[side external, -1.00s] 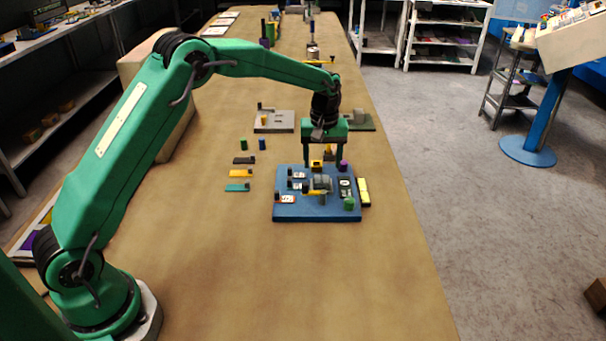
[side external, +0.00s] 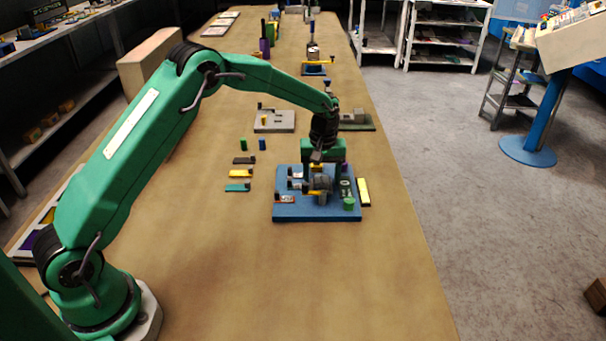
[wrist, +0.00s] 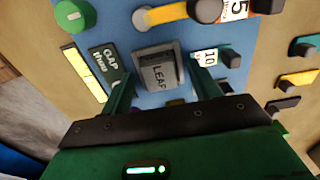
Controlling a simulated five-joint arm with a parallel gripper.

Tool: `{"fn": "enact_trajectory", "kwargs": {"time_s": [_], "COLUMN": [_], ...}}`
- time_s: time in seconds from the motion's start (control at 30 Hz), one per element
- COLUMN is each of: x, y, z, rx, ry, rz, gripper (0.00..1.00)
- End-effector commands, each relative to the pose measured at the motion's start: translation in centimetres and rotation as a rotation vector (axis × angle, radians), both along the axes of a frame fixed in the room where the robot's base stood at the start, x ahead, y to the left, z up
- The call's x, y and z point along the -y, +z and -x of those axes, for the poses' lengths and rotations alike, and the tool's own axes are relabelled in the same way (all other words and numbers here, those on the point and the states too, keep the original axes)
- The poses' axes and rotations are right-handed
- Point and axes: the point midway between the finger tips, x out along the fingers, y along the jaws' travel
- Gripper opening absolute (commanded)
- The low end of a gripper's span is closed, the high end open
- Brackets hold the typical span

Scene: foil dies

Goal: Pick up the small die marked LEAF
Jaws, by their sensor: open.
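The small die marked LEAF (wrist: 159,73) is a grey block with dark raised letters, near the middle of the wrist view. In the side external view, what appears to be the same grey block (side external: 321,184) stands on the blue base (side external: 300,213), partly covered by my gripper. My gripper (side external: 323,180) points down over the base. In the wrist view the two green fingers of my gripper (wrist: 161,86) are spread, one on each side of the die. Blue surface shows between each finger and the die, so I see no grip. The finger depth is hard to tell.
A dark lettered block (wrist: 108,63) is close beside the left finger in the wrist view, and a white piece marked 10 (wrist: 208,58) is close to the right one. A yellow bar (wrist: 163,14) and a green knob (wrist: 75,17) are near. Bare table lies in front of the base.

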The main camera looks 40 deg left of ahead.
Motion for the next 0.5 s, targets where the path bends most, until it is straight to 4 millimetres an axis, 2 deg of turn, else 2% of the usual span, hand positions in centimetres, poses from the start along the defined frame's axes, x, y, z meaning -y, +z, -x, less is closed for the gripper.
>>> {"fn": "enact_trajectory", "kwargs": {"time_s": [0.33,0.5], "x": [-0.01,-0.01], "y": [0.03,0.03], "z": [-0.01,-0.01], "rx": [0.000,0.000], "ry": [0.000,0.000], "rz": [0.000,0.000], "gripper": [0.62,0.28]}}
